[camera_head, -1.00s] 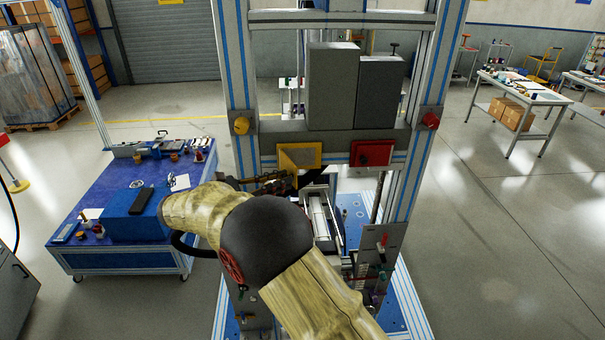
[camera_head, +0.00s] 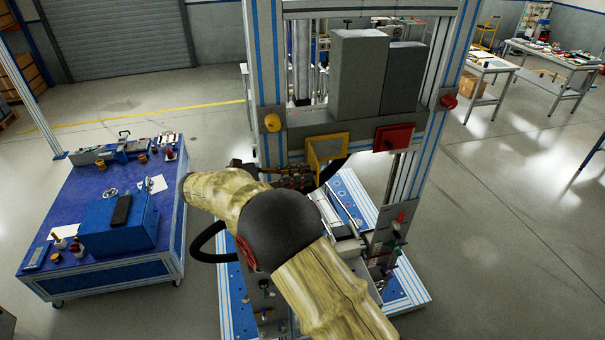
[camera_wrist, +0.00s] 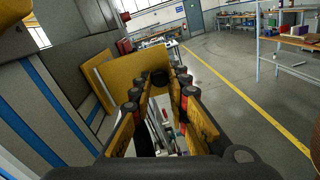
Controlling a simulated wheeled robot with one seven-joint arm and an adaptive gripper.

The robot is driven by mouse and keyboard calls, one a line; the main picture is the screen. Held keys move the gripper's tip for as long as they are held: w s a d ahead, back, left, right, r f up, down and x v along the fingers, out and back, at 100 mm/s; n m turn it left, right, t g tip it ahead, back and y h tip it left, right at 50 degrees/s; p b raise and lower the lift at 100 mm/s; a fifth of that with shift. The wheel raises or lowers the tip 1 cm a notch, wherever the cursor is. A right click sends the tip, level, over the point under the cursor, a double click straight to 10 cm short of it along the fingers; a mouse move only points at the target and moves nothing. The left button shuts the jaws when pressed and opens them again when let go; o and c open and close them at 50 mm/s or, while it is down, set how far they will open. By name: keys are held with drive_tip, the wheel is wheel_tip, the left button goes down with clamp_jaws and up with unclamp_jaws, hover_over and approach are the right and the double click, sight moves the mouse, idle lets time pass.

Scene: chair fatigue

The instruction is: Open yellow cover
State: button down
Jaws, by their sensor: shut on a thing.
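The yellow cover (camera_head: 345,148) is a yellow-edged flap on the front beam of the press frame, left of a red box (camera_head: 394,137). It stands out from the beam at an angle. In the wrist view the yellow cover (camera_wrist: 122,74) shows as a broad yellow panel at the left of the fingertips. My gripper (camera_head: 303,180) is at the cover's lower side in the head view, partly hidden by my arm. In the wrist view my gripper (camera_wrist: 170,82) is shut on the yellow cover at its edge; the exact contact is hard to see.
Two grey blocks (camera_head: 360,75) stand above the beam. A yellow knob (camera_head: 272,122) is on the left post. A blue workbench (camera_head: 85,220) with tools stands at left. Open floor (camera_head: 510,230) lies to the right.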

drive_tip(key=c, duration=1.7)
unclamp_jaws()
